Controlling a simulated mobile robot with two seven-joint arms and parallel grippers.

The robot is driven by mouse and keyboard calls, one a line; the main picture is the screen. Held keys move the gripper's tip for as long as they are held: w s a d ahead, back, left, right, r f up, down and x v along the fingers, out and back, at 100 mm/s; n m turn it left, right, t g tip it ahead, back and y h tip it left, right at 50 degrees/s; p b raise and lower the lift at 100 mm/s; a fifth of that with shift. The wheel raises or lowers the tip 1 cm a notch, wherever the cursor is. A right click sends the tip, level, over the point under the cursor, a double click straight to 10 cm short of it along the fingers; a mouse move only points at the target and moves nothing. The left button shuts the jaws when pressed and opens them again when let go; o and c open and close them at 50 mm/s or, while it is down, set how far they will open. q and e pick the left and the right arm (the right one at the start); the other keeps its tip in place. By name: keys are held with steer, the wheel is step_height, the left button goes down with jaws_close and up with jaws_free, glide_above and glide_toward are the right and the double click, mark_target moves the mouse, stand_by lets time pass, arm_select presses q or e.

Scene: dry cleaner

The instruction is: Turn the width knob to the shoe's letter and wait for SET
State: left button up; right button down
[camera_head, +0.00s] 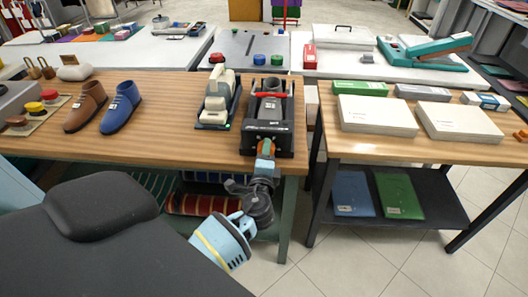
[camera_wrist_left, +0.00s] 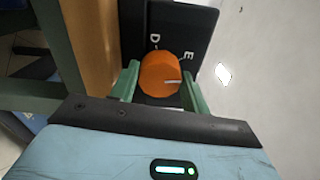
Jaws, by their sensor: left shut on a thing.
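The black shoe machine (camera_head: 247,138) stands at the front right edge of the wooden table, with a red bar across it and a grey shoe-like shape (camera_head: 270,108) in it. A small tag on that shape is too small to read. The orange width knob (camera_wrist_left: 158,74) is on the machine's front, with white letters D and E beside it in the left wrist view. Its white mark points to the right in that view, below the E. My left gripper (camera_wrist_left: 158,82) is shut on the knob, with one green finger on each side. My right gripper is not in view.
A brown shoe (camera_head: 85,107) and a blue shoe (camera_head: 121,108) stand on the table's left. A white-and-grey device (camera_head: 217,104) with a green light stands left of the machine. White boxes (camera_head: 376,116) lie on the right table, across a narrow gap.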

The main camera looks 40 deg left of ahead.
arm_select(q)
steer(key=m, duration=0.2)
steer(key=m+p, duration=0.1)
steer(key=m, duration=0.1)
steer(key=m+p, duration=0.1)
steer(key=m, duration=0.1)
steer(key=shift+w+r, duration=0.1)
steer(key=shift+r, duration=0.15)
steer(key=shift+f+m+p, duration=0.1)
steer(key=shift+m+p, duration=0.3)
steer(key=shift+m, duration=0.8)
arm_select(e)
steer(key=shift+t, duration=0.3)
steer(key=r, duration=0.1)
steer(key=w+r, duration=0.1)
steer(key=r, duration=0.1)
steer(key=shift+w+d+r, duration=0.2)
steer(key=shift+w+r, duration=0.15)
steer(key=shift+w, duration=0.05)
arm_select(q)
steer(key=shift+f, duration=0.1)
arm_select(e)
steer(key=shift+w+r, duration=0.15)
arm_select(q)
steer(key=o, duration=1)
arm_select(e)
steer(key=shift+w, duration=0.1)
